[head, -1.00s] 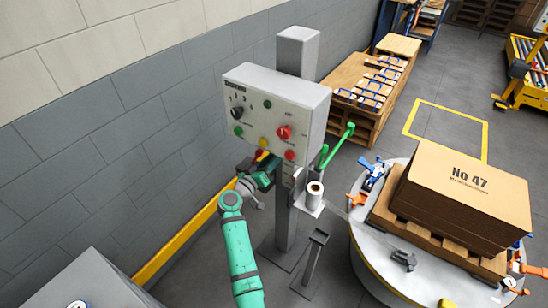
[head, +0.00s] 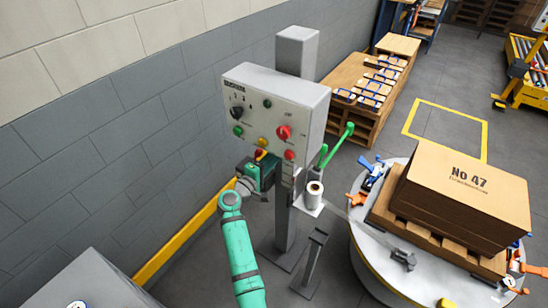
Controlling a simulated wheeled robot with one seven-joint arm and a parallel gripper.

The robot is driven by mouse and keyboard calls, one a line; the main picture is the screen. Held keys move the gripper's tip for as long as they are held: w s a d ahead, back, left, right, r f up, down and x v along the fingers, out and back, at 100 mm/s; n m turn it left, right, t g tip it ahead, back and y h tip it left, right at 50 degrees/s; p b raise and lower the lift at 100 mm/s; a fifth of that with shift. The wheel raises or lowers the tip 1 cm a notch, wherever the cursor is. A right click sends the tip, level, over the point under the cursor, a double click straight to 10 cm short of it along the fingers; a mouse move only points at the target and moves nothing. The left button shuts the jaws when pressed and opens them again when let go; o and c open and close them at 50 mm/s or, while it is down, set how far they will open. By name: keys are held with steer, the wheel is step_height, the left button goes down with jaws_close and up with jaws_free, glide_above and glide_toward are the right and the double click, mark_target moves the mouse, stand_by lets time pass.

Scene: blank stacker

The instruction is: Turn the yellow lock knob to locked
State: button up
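A grey control box (head: 308,103) is mounted on a post. Low on its face sits a small red part with a yellow piece (head: 260,154), which looks like the yellow lock knob; its setting is too small to read. A yellow round button (head: 262,142) is just above it. My gripper (head: 259,161) is right below and in front of this knob, its green body close to the box's lower edge. Its fingers are too small and hidden to tell whether they touch the knob or are open.
The box also bears a black selector knob (head: 237,112), a red switch (head: 283,132), a green button (head: 238,131) and a red button (head: 289,155). A round turntable (head: 372,262) with stacked cardboard stands right. The grey wall (head: 120,135) is left.

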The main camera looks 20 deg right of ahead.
steer(key=shift+a+f+n, duration=0.1)
steer(key=shift+n, duration=1.1)
steer(key=o, duration=1.1)
steer(key=shift+c, duration=0.2)
steer(key=v, duration=1)
steer(key=shift+s+a, duration=0.25)
steer(key=shift+a, duration=0.1)
